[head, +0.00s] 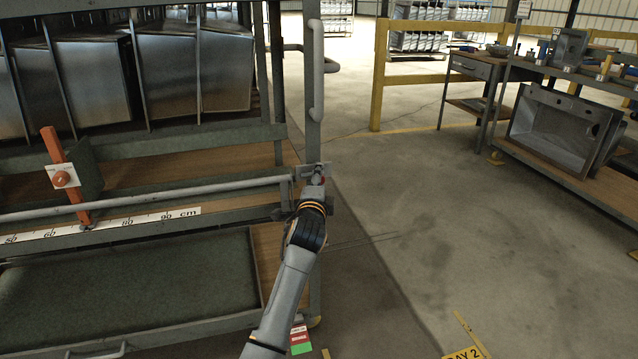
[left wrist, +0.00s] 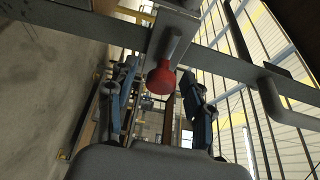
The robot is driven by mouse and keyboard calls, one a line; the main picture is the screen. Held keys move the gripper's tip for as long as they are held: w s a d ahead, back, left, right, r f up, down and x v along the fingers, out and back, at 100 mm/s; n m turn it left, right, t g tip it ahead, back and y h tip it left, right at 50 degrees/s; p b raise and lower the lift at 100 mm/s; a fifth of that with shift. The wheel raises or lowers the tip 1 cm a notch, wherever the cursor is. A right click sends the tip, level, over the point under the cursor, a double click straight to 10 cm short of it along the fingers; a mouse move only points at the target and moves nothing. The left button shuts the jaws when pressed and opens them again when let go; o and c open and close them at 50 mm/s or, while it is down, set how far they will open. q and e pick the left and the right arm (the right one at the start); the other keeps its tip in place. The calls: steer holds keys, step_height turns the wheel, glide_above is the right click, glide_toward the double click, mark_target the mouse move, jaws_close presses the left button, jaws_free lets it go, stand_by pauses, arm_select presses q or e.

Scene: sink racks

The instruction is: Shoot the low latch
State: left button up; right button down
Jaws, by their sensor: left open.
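The low latch (head: 313,171) is a grey metal fitting on the rack's right-hand upright, at about the height of the horizontal bar. Its red knob (left wrist: 160,78) sits on the end of a grey pin in the left wrist view; in the head view only a bit of red shows. My left gripper (head: 316,186) is at the latch, its arm coming up from the bottom. In the left wrist view my left gripper (left wrist: 158,88) is open, with one blue-grey finger on each side of the knob. Contact cannot be told. My right gripper is not in view.
The rack holds several metal sinks (head: 165,75) on its upper shelf. An orange stop (head: 62,165) stands by a centimetre scale (head: 120,225); a green-lined tray (head: 130,290) lies below.

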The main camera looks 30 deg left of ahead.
mark_target(307, 174)
arm_select(q)
steer(key=shift+w, duration=0.1)
